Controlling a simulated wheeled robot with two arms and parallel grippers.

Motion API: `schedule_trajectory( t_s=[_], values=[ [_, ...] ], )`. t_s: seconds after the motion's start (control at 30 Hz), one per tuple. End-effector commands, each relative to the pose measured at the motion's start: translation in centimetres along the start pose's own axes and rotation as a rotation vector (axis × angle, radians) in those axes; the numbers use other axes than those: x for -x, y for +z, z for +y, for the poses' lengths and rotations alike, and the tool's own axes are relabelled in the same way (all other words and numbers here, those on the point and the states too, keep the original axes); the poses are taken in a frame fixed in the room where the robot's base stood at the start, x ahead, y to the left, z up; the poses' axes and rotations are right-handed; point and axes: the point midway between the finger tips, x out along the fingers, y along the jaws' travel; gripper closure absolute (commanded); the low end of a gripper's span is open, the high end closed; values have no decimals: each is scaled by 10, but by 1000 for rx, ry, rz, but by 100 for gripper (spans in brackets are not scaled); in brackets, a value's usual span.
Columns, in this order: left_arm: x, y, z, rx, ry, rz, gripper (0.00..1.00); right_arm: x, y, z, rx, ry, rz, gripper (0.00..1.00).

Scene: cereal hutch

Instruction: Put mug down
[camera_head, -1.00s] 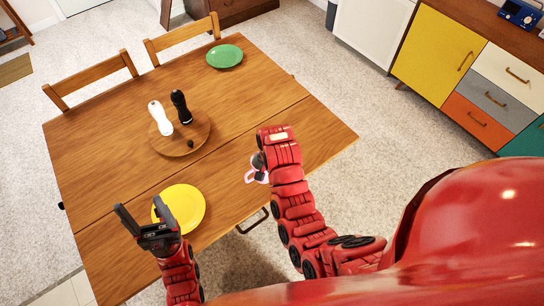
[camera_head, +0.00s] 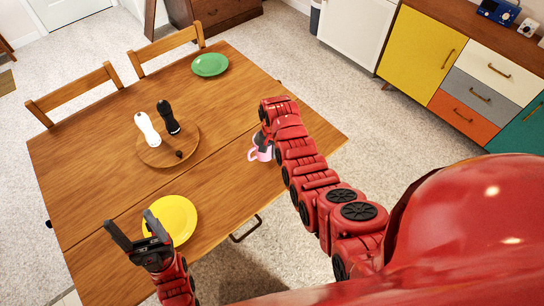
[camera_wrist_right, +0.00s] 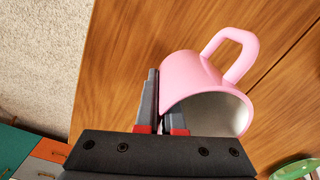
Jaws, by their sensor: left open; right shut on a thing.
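The pink mug (camera_head: 262,150) is at the right part of the wooden table (camera_head: 95,150), partly hidden by my right gripper (camera_head: 264,140). In the right wrist view the mug (camera_wrist_right: 188,75) shows its handle at the top right and its open mouth at the lower right. My right gripper (camera_wrist_right: 162,118) is shut on the mug's wall, with one finger outside and one inside. I cannot tell whether the mug touches the table. My left gripper (camera_head: 130,228) is open and empty by the yellow plate (camera_head: 177,212).
A round wooden board (camera_head: 184,152) carries a white shaker (camera_head: 147,128) and a black shaker (camera_head: 167,118). A green plate (camera_head: 210,65) lies at the far end. Two chairs (camera_head: 165,48) stand along the far side. The table between board and mug is clear.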

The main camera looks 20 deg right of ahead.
Motion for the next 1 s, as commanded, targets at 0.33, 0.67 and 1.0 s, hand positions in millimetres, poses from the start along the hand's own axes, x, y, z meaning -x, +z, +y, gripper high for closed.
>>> schedule_trajectory(
  t_s=[0.33, 0.67, 1.0],
  values=[
    [-12, -2, -1, 0, 0, 0, 30, -27, 1, 0, 1, 2, -3, 100],
    [-12, -2, -1, 0, 0, 0, 30, -31, 1, 0, 0, -1, 0, 100],
    [-10, -2, 0, 0, 0, 0, 30, -34, 1, 1, 1, 0, -1, 68]
  ],
)
